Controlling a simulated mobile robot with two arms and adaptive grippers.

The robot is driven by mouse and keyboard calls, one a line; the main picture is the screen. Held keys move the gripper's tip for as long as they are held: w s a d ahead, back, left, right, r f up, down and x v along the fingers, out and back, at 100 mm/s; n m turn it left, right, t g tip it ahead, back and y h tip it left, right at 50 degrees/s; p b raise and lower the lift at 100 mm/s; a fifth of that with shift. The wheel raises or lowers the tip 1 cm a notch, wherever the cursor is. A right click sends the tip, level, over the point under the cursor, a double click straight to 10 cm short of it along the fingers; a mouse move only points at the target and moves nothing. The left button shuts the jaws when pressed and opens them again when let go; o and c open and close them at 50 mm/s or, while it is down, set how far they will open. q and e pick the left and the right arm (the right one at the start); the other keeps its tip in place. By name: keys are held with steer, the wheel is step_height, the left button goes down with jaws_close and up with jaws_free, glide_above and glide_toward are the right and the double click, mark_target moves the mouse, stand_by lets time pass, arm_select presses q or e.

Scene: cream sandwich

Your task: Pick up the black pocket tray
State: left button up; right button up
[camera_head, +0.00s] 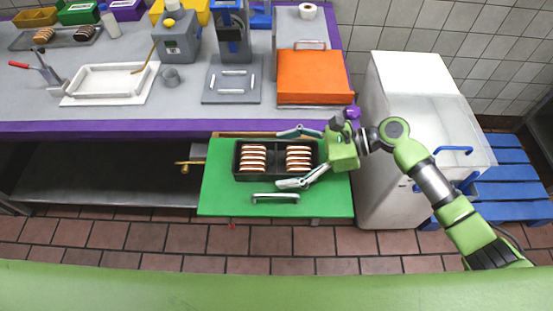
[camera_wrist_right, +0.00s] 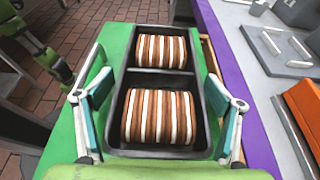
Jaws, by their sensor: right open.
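The black pocket tray (camera_head: 278,147) lies flat on a green board (camera_head: 335,200) in the head view. Its two pockets hold sandwich rolls with white filling (camera_head: 253,158), one group in each. In the right wrist view the tray (camera_wrist_right: 160,80) runs away from me, with its divider across the middle. My right gripper (camera_head: 294,158) is open at the tray's right end. Its fingers (camera_wrist_right: 162,105) straddle the tray's two long sides, one on each side; whether they touch the walls I cannot tell. My left gripper is not in view.
A grey counter with a purple edge (camera_head: 100,131) runs behind the green board. A silver handle (camera_head: 275,197) lies along the board's front. A white cabinet (camera_head: 385,150) stands close on the right. An orange-lidded box (camera_head: 312,75) is on the counter. The tiled floor in front is clear.

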steer(key=shift+x, duration=1.2)
steer(key=shift+d, duration=0.1)
steer(key=c, duration=1.1)
steer(key=shift+s, duration=0.15)
steer(key=shift+f, duration=0.15)
